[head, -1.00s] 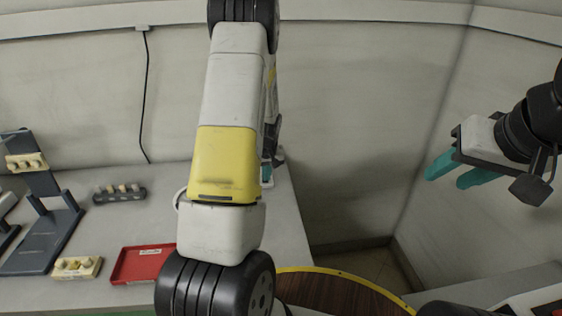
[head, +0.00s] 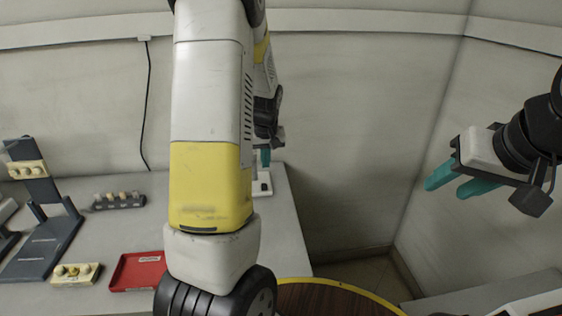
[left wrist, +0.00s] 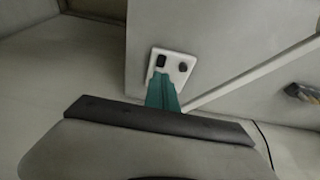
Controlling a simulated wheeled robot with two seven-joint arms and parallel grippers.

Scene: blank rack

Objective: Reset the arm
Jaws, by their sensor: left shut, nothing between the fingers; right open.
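My left arm stands large in the middle of the head view. My left gripper (head: 264,157) shows partly behind it, with teal fingers pointing down above the right end of the grey table (head: 290,225). In the left wrist view its teal fingers (left wrist: 161,94) are together with nothing between them. A small white plate with dark knobs (left wrist: 172,66) lies beyond the fingertips; it also shows on the table in the head view (head: 262,187). My right gripper (head: 452,183) is at the right, its two teal fingers apart and empty, in front of the wall.
On the table are a dark stand (head: 45,232) with a cream block (head: 27,169), a dark rack with several pieces (head: 119,201), another cream block (head: 75,273) and a red tray (head: 136,273). A round wooden top with yellow edge (head: 335,297) is at the bottom. A cable hangs on the wall.

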